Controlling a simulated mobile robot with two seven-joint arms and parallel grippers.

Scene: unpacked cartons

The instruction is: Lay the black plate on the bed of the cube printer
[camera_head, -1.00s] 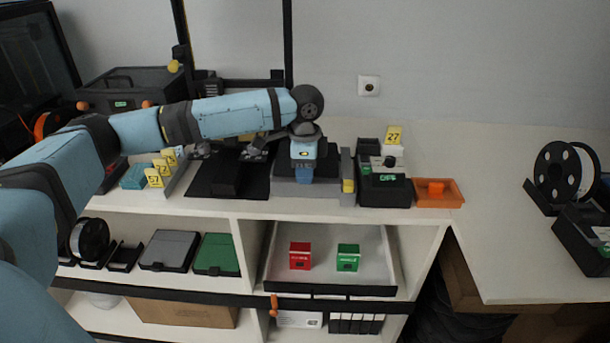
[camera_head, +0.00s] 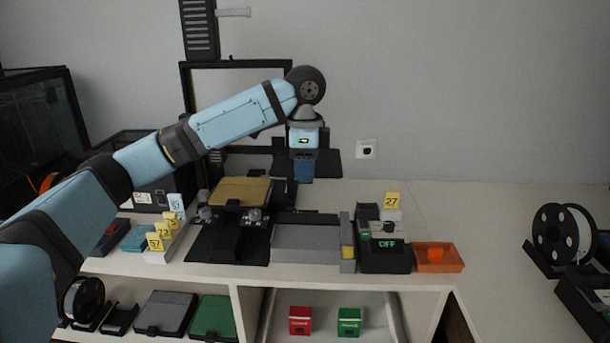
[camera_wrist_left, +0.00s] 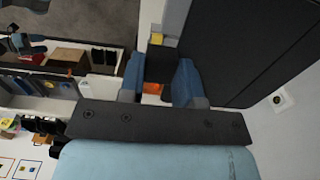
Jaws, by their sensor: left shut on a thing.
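The black plate (camera_head: 328,165) is raised above the counter, partly behind my left gripper in the head view. It fills the upper right of the left wrist view (camera_wrist_left: 265,50) as a broad dark panel. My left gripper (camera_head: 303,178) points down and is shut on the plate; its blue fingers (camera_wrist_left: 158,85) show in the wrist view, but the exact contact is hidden. A dark box-shaped printer (camera_head: 35,125) stands at the far left, its bed not visible; I take it for the cube printer. My right gripper is not in view.
An open-frame printer with a tan bed (camera_head: 240,190) stands behind my left arm. A grey tray (camera_head: 305,240) lies bare below the gripper. A black box marked OFF (camera_head: 385,255) and an orange tray (camera_head: 437,258) stand to its right.

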